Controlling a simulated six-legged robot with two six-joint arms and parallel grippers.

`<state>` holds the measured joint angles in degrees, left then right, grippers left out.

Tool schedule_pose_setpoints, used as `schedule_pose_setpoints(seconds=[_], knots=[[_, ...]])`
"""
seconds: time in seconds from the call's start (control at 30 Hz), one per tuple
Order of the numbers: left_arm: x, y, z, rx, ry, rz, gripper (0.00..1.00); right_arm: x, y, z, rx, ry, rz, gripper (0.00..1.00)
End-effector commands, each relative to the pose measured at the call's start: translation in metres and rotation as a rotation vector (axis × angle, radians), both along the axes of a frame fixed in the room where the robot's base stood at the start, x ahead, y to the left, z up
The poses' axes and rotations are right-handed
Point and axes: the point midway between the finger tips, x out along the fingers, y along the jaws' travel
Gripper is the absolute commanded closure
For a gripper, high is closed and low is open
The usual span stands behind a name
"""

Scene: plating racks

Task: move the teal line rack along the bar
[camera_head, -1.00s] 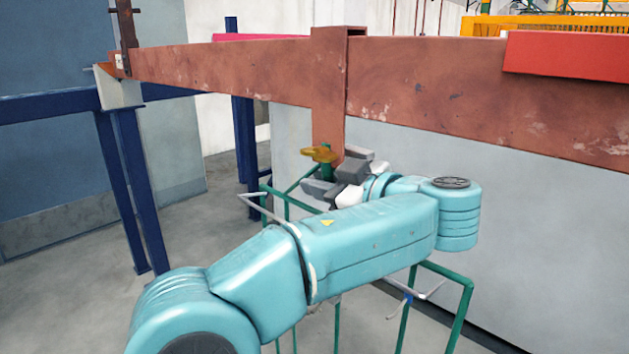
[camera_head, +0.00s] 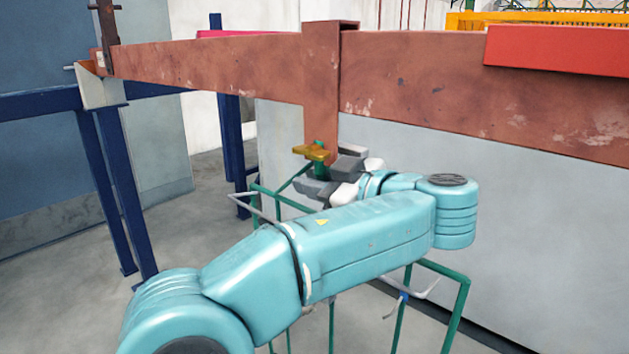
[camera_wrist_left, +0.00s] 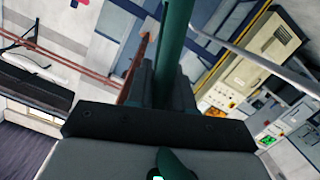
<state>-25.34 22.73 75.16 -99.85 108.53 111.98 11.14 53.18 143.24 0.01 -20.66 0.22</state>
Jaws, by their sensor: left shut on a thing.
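The teal line rack (camera_head: 461,305) is a thin green frame with pale wire hooks, below the rusty copper bar (camera_head: 230,62). Its top post ends in a brass hook (camera_head: 312,152) at the foot of the bar's drop bracket (camera_head: 321,110). I cannot tell whether the hook touches the bracket. My left gripper (camera_head: 322,177) is shut on the post just below the hook. The left wrist view shows the green post (camera_wrist_left: 174,45) rising from between the dark jaws (camera_wrist_left: 163,88). My left arm hides the rack's middle. My right gripper is not in view.
A dark blue stand (camera_head: 115,180) carries the bar's left end. A red block (camera_head: 560,50) lies against the bar at right. A grey panel (camera_head: 540,230) stands behind the rack. Grey floor at lower left is clear.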

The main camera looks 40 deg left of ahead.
Motion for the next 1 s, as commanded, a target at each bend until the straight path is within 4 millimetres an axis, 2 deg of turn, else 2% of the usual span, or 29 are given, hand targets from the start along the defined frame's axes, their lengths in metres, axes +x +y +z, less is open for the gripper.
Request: schedule_pose_setpoints(seconds=[0.13,1.0], knots=[[-0.001,0.001,0.005,0.004,-0.014,0.002,1.00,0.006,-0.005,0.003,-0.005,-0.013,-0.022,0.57],[-0.005,-0.047,0.005,0.003,-0.014,0.000,1.00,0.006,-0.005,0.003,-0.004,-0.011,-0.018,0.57]])
